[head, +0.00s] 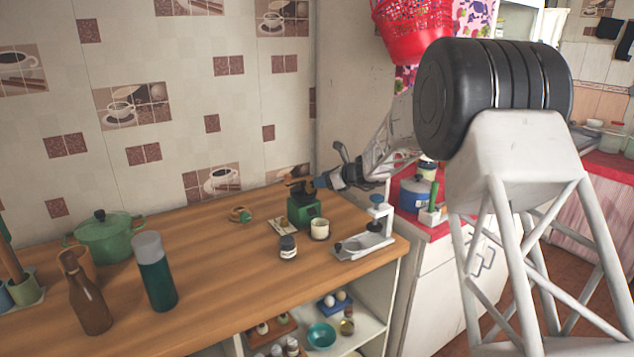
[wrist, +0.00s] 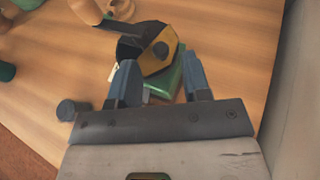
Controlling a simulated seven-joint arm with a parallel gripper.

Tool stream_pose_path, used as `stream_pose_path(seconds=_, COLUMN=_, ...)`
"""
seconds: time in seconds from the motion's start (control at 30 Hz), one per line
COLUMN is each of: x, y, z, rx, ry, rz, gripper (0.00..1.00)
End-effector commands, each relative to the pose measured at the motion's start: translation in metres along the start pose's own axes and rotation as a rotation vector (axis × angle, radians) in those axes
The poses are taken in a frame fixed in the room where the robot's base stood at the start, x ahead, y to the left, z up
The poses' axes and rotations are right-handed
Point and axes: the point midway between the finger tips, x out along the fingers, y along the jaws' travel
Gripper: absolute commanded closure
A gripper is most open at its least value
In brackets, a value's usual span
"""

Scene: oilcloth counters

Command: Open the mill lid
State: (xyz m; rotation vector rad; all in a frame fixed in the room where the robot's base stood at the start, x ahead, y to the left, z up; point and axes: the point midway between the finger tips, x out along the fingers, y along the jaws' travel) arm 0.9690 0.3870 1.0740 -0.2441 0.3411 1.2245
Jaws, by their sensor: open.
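The mill (head: 304,212) is a green box with a brown and dark top, standing near the right end of the wooden counter. In the wrist view its green body (wrist: 168,82) lies partly under a round, dark and ochre top part (wrist: 157,52). I cannot tell for sure whether this part is the lid, or how far it is open. My gripper (head: 318,183) is right beside the mill's top, on its right. In the wrist view my gripper (wrist: 161,82) is open, its two blue fingers on either side of the green body. Contact cannot be told.
A cream cup (head: 319,230) and a dark jar (head: 288,250) stand in front of the mill. A green pot (head: 106,236), a brown bottle (head: 88,300) and a green flask (head: 156,275) stand far left. The middle front counter is clear.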

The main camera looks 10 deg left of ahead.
Motion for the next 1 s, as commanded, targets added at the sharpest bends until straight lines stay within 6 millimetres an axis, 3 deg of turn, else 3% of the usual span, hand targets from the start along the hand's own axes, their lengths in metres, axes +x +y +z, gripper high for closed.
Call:
stream_pose_path(seconds=0.3, x=0.027, y=0.0, z=0.001, rx=0.0, ry=-0.001, rz=0.0, gripper=0.56)
stream_pose_path(seconds=0.67, x=0.03, y=0.0, z=0.0, rx=0.0, ry=-0.001, rz=0.0, gripper=0.56)
stream_pose_path(seconds=0.93, x=0.03, y=0.0, z=0.0, rx=0.0, ry=-0.001, rz=0.0, gripper=0.96)
stream_pose_path(seconds=1.0, x=0.03, y=0.0, z=0.0, rx=0.0, ry=-0.001, rz=0.0, gripper=1.0)
